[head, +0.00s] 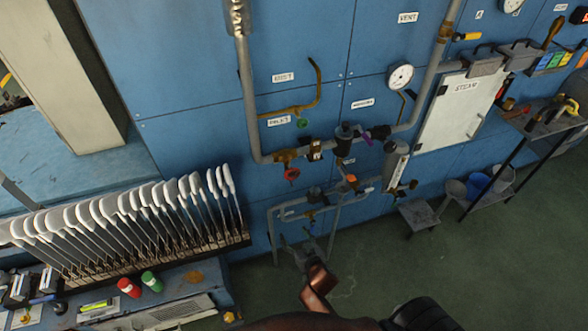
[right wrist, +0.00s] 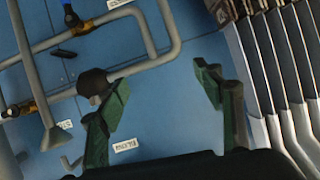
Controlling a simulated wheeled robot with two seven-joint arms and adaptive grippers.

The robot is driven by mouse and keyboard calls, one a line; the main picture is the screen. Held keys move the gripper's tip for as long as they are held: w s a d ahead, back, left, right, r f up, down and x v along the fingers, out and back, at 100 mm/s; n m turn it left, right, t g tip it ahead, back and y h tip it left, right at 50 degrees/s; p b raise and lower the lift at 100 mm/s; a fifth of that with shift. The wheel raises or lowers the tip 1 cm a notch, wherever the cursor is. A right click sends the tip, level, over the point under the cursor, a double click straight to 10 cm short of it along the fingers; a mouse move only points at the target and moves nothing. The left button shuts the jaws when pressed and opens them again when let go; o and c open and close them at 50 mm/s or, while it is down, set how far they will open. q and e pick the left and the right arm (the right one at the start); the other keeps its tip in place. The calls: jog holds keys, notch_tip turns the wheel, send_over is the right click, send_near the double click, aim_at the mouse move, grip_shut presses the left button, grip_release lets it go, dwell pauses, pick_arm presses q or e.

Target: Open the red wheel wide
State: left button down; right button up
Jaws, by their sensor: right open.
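The red wheel (head: 292,174) is a small handwheel below a brass valve on the grey pipe, low on the blue wall panel in the head view. My right gripper (head: 308,243) is below it and slightly to the right, in front of the lower pipe frame and apart from the wheel. In the right wrist view the two green fingers of my right gripper (right wrist: 166,98) are spread with nothing between them but blue panel. I cannot make out the red wheel in that view. My left gripper is not in view.
A green wheel (head: 302,123) sits above the red one. A dark valve body (head: 345,138) and a purple handle (head: 379,132) are to the right. Lower pipework (head: 330,215) is close to my gripper. The right floor has free room.

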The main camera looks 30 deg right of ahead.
aim_at(293, 175)
jog(key=d+r+m+t, duration=0.1)
jog(key=r, duration=0.8)
jog(key=w+d+r+t+h, duration=0.1)
jog(key=r+t, duration=0.1)
jog(key=r, duration=0.7)
jog(key=w+d+r+m+t+h+p, duration=0.1)
jog(key=r, duration=0.8)
jog(key=shift+w+r+m+t, duration=0.15)
jog(key=shift+w+m+t, duration=0.1)
jog(key=shift+m+t, duration=0.05)
jog(key=shift+h, duration=0.3)
jog(key=x, duration=0.7)
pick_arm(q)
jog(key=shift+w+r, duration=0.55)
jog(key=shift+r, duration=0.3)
pick_arm(e)
jog(key=shift+c, duration=0.7)
jog(key=c, duration=1)
jog(key=shift+c, duration=0.2)
